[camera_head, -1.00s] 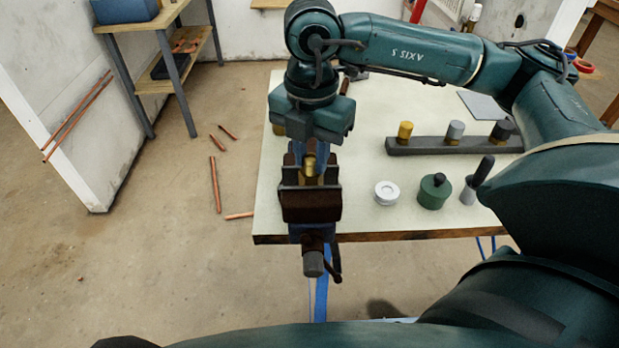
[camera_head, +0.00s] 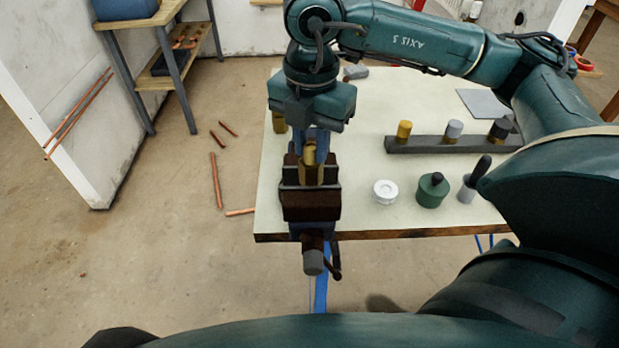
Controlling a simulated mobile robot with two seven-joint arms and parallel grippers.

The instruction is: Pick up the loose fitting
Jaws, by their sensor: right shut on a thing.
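A brass-coloured fitting (camera_head: 310,156) shows at the jaws of the bench vise (camera_head: 311,207), at the table's front left corner. My right gripper (camera_head: 316,150) comes down from above, with its blue fingers shut on the fitting. The fitting's lower part shows between the vise jaws; I cannot tell whether it touches them. My left gripper is not in view.
A dark rack (camera_head: 440,145) with several capped fittings stands on the table (camera_head: 350,205). A white ring (camera_head: 385,192), a green can (camera_head: 433,191) and a grey pot with a dark handle (camera_head: 467,193) stand near the front edge. Copper pipes lie on the floor at left.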

